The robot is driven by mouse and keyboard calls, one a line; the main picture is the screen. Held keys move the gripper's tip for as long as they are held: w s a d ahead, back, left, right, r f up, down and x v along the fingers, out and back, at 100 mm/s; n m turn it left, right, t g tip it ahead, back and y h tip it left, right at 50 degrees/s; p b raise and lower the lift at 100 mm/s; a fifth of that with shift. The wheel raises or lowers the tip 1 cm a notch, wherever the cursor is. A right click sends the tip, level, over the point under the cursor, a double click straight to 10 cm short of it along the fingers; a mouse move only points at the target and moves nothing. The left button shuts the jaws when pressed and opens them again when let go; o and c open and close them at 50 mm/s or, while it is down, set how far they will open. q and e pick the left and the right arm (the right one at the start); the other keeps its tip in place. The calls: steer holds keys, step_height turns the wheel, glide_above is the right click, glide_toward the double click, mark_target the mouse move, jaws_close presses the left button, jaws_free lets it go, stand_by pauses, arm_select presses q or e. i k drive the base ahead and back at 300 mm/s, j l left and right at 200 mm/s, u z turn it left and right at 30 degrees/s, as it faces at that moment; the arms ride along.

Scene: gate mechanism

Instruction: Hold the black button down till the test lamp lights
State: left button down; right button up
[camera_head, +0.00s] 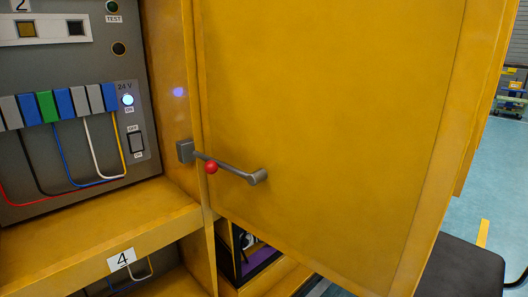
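The black button (119,48) is a round dark knob on the grey control panel at the upper left, just below the TEST label. The test lamp (112,6) sits above that label at the top edge of the view. It looks dark green and unlit. Neither of my grippers is in view, and nothing touches the button.
A yellow cabinet door (320,120) stands open right of the panel, with a grey handle (235,171) and red ball (211,167). A blue-white 24 V lamp (128,100) glows above a rocker switch (136,142). Coloured terminals (45,107) and wires sit left. A yellow ledge (110,225) lies below.

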mark_target(118, 48)
steer(key=u, duration=1.25)
